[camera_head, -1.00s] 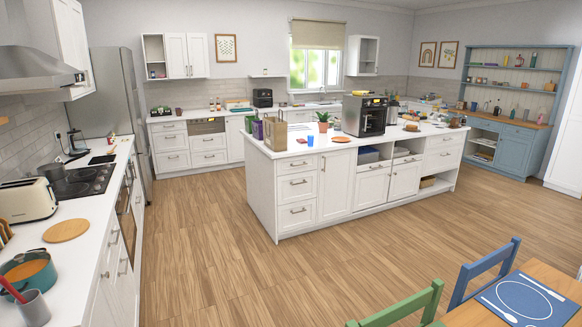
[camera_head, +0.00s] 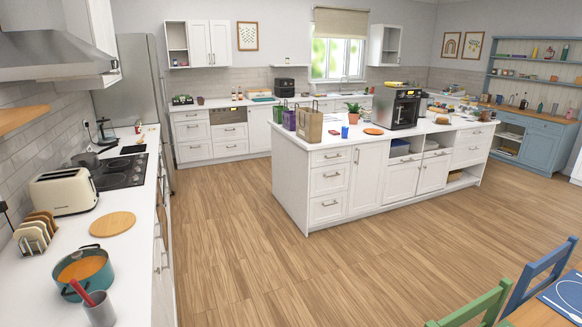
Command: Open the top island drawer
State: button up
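The white kitchen island (camera_head: 288,187) stands in the middle of the room. Its left front end has a stack of three drawers with bar handles. The top island drawer (camera_head: 330,157) is closed, flush with the front, just under the white countertop. Its handle (camera_head: 332,155) is a short horizontal metal bar. The drawers below it are closed too. My gripper and arm are not in view.
Open wooden floor (camera_head: 240,270) lies in front of the island. The left counter (camera_head: 128,245) carries a toaster (camera_head: 63,193) and a teal pot (camera_head: 85,268). Green (camera_head: 475,308) and blue (camera_head: 540,275) chairs and a table fill the lower right corner.

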aim_at(323, 158)
jog(key=i+j, duration=0.2)
jog(key=i, duration=0.25)
jog(key=i+j+z, duration=0.1)
jog(key=i, duration=0.4)
jog(key=i+j, duration=0.3)
jog(key=i, duration=0.15)
jog(key=i+j+z, duration=0.1)
jog(key=i+j, duration=0.15)
jog(key=i, duration=0.25)
jog(key=i+l+z, duration=0.15)
jog(key=i, duration=0.45)
jog(key=i+z, duration=0.15)
jog(key=i, duration=0.5)
jog(key=i+z, duration=0.15)
jog(key=i, duration=0.45)
jog(key=i+z, duration=0.15)
jog(key=i, duration=0.5)
jog(key=i+j+z, duration=0.15)
jog(key=i, duration=0.45)
jog(key=i+j+z, duration=0.15)
jog(key=i, duration=0.45)
